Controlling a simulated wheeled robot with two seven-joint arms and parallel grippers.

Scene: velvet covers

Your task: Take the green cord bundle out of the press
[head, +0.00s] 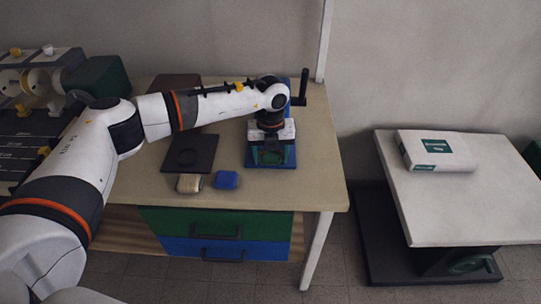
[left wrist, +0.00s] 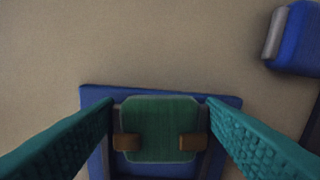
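The green cord bundle (left wrist: 160,125) sits in the blue press (left wrist: 231,101), with a brown piece at each side of it. In the head view the press (head: 284,165) stands on the table's right half, its black lever (head: 303,88) at the upper right. My left gripper (left wrist: 159,103) points down over the press, its teal fingers on either side of the bundle. It looks open, with a narrow gap between each fingertip and the bundle. In the head view my left wrist hides much of the press. My right gripper is in neither view.
A blue bundle (head: 226,180) and a beige bundle (head: 189,184) lie on the table (head: 315,185) left of the press's front. A dark plate (head: 190,154) lies behind them. A white table (head: 450,205) with a box (head: 436,150) stands at right, across a gap.

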